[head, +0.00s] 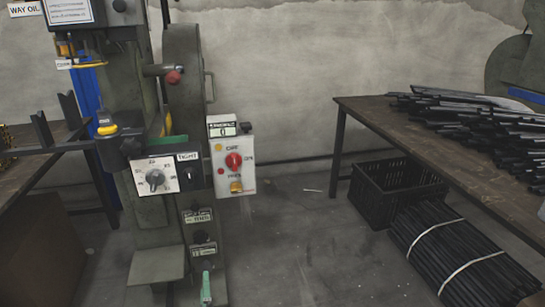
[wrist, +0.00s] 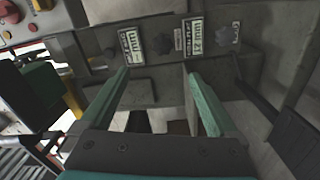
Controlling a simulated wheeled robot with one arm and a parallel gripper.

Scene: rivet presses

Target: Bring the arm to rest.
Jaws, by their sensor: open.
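My gripper (wrist: 157,72) shows in the wrist view with its two green fingers apart and nothing between them. The fingers point towards the lower front of the grey press, near two knobs with labels (wrist: 130,45) (wrist: 195,38). I cannot tell whether the fingertips touch it. The rest of my arm is not clearly seen.
A control box (head: 233,165) with a red knob is on the press's right side. A table (head: 385,125) with dark bars stands at right, with a black crate (head: 375,190) and a strapped bundle (head: 450,245) below. Another table (head: 30,175) is at left. Floor between is clear.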

